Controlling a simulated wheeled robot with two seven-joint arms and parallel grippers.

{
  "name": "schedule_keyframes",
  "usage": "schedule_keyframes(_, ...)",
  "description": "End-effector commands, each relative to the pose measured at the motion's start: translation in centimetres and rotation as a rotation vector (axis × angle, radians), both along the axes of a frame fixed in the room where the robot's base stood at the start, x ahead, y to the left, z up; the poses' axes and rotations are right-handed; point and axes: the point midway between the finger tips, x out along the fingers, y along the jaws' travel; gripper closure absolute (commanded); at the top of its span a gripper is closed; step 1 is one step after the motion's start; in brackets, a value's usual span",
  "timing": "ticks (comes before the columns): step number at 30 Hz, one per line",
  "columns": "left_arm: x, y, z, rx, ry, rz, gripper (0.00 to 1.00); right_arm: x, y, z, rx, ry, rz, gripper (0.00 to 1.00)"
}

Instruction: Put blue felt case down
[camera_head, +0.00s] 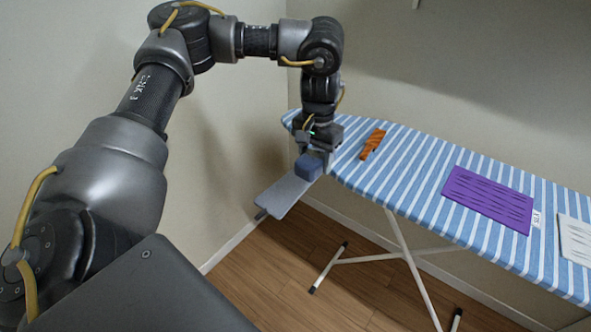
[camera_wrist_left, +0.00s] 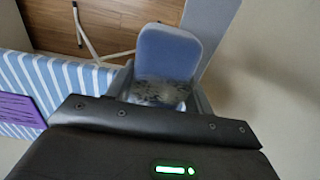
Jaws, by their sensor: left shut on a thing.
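The blue felt case (camera_head: 308,167) is a small rounded blue block at the left end of the ironing board. My left gripper (camera_head: 318,152) is shut on it and holds it above or at the grey-blue iron rest (camera_head: 282,194); I cannot tell whether they touch. In the left wrist view the case (camera_wrist_left: 168,52) sits between the two fingers of my left gripper (camera_wrist_left: 160,92). A patterned grey patch shows on its near part. My right gripper is not in view.
The ironing board (camera_head: 415,180) has a blue and white striped cover. On it lie an orange-brown striped item (camera_head: 372,143), a purple folded cloth (camera_head: 488,198) and a white cloth (camera_head: 576,240). Walls stand close to the left and behind. The wooden floor (camera_head: 275,275) below is clear except for the board's legs.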

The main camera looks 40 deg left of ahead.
Motion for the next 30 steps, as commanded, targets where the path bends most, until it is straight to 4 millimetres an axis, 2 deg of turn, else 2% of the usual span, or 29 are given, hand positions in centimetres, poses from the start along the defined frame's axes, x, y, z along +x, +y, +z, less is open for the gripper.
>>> schedule_keyframes(3,0.9,3.1,-1.4,-0.001,0.003,0.010,0.70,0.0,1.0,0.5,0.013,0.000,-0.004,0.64)
schedule_keyframes(6,1.4,4.6,-3.6,0.000,0.005,0.005,0.70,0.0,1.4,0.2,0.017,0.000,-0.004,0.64)
schedule_keyframes(10,2.0,6.1,-5.5,0.000,0.002,0.002,0.70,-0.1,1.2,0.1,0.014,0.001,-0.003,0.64)
schedule_keyframes(20,2.4,7.1,-6.6,0.000,0.000,-0.001,0.70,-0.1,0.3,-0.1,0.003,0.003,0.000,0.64)
schedule_keyframes(23,2.5,7.9,-7.8,0.001,0.003,0.003,0.70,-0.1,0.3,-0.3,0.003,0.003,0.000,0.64)
schedule_keyframes(27,2.5,7.7,-9.9,-0.001,0.002,-0.001,0.70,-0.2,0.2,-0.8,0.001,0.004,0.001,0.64)
schedule_keyframes(30,2.6,7.7,-10.4,0.001,0.000,-0.001,0.70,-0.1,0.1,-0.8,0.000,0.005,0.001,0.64)
